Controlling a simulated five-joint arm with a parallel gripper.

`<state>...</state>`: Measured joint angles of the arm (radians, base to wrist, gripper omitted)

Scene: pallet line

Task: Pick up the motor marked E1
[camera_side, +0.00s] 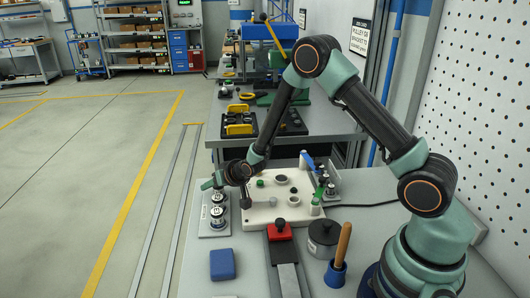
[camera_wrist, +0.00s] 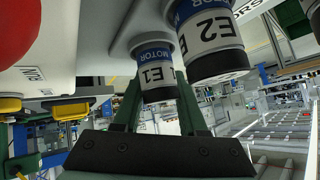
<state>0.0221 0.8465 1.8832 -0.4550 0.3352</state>
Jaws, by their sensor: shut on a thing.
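Motor E1 (camera_wrist: 157,76) is a dark cylinder with a blue and white label, between the two green fingers of my gripper (camera_wrist: 158,92) in the wrist view. The fingers are shut on it. Motor E2 (camera_wrist: 210,42), with a similar label, is close beside it to the right and looks larger. In the side view my gripper (camera_side: 211,184) is low over the grey plate (camera_side: 205,232), at the far end of the motors (camera_side: 217,212). Their marks are too small to read there. I cannot tell whether E1 touches the plate.
A white board (camera_side: 262,212) with several round parts is right of the plate. A blue block (camera_side: 222,265), a red-topped vise (camera_side: 279,231), a dark lidded pot (camera_side: 323,234) and a blue cup (camera_side: 336,273) with a wooden handle are nearer. The bench's left edge is close to the plate.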

